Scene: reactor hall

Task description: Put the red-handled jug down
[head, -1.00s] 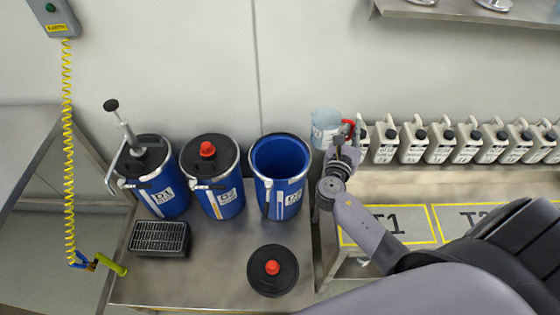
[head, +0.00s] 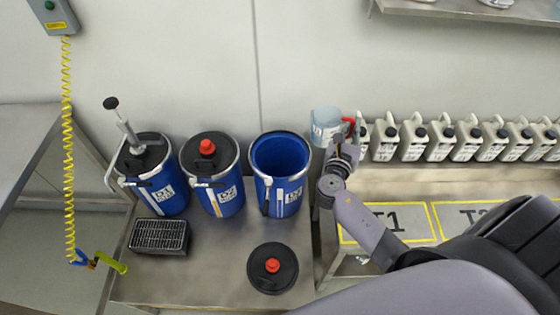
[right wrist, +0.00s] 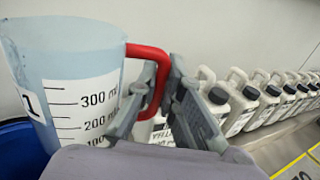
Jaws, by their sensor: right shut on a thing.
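The red-handled jug (head: 325,124) is a clear bluish measuring jug, to the right of the open blue drum in the head view. In the right wrist view the jug (right wrist: 75,70) fills the left side, with a printed scale and its red handle (right wrist: 152,56) on its right. My right gripper (head: 349,128) is shut on the red handle, and its fingers (right wrist: 165,95) lie either side of it in the right wrist view. The jug looks about upright. Whether its base touches anything is hidden. My left gripper is not in view.
Blue drums D1 (head: 163,195) and D2 (head: 227,201) have black lids; a third drum (head: 289,193) is open. A black lid (head: 262,284) and a black grate box (head: 172,249) lie on the steel table (head: 205,270). Several white canisters (head: 440,143) line the wall. T1 (head: 385,222) is clear beside my arm.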

